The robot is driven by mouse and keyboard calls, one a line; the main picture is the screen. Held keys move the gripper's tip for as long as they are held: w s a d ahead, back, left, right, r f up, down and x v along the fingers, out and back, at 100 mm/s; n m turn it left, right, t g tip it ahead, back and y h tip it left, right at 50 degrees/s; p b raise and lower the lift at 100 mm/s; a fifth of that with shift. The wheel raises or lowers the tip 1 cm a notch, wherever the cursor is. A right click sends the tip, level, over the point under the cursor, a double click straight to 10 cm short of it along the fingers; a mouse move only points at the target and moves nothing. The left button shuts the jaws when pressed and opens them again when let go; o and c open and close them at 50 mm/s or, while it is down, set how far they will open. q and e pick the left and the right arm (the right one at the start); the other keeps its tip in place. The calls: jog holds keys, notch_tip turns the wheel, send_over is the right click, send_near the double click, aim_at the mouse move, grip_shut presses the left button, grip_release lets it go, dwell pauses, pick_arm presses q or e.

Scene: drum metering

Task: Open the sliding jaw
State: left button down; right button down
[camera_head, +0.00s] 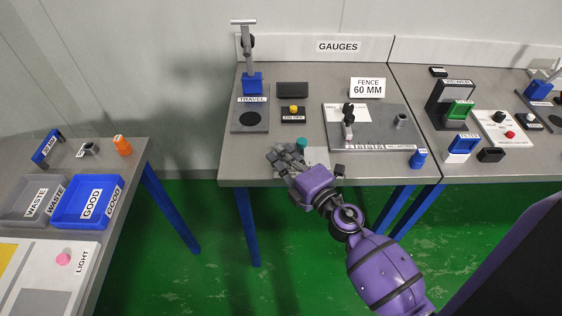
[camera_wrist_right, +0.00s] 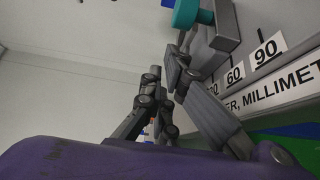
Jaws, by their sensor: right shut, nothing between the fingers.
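The caliper's scale strip (camera_head: 365,149) runs along the front of the right-hand gauge bench and reads millimeters; it also shows in the right wrist view (camera_wrist_right: 290,75). A teal knob (camera_head: 303,143) on a grey block, apparently the sliding jaw, is at the strip's left end; the knob shows at the top of the right wrist view (camera_wrist_right: 190,12). My right gripper (camera_head: 283,157) is shut and empty just in front and left of the knob; its fingers (camera_wrist_right: 168,65) are below the knob in the wrist view. Contact cannot be told. My left gripper is out of view.
A grey plate (camera_head: 384,118) with a dark upright post stands behind the strip. The TRAVEL stand (camera_head: 250,122) is behind left. A blue GOOD tray (camera_head: 86,204) is on the separate left table.

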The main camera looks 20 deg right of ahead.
aim_at(302, 153)
jog(key=shift+s+d, duration=0.2)
jog(key=shift+d, duration=0.55)
jog(key=shift+w+d, duration=0.1)
jog(key=d, duration=0.1)
jog(key=s+d, duration=0.1)
jog(key=shift+d+f+b, duration=0.15)
jog(key=shift+d+b, duration=0.15)
jog(key=shift+d, duration=0.45)
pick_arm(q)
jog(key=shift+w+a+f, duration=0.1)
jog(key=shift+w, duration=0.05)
pick_arm(e)
jog(key=shift+r, duration=0.2)
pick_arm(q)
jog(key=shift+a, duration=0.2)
pick_arm(e)
jog(key=shift+a, duration=0.15)
